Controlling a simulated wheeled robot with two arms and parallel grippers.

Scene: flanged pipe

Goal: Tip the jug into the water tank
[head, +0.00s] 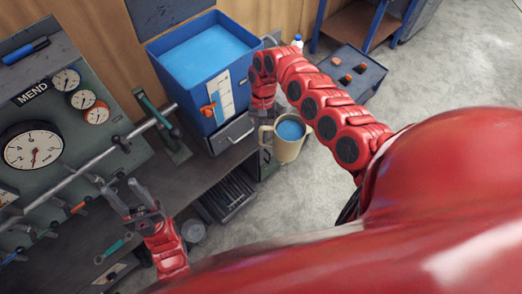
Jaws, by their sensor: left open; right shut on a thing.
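The jug (287,148) is cream coloured with blue water inside, and it looks upright. My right gripper (264,132) is shut on the jug at its left side, and the fingers are partly hidden. The jug is off the bench edge, over the floor, below and to the right of the tank. The water tank (185,88) is a blue open-topped box with blue water in it, a white level scale and an orange tap on its front. My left gripper (131,199) is open and empty over the bench, at the lower left.
The tank stands on a grey drawer unit (232,134) at the bench's far end. A dark gauge panel (60,120) with a long pipe (90,165) lies left. A toolbox (352,72) and a small bottle (297,41) are on the right. The floor (440,75) there is clear.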

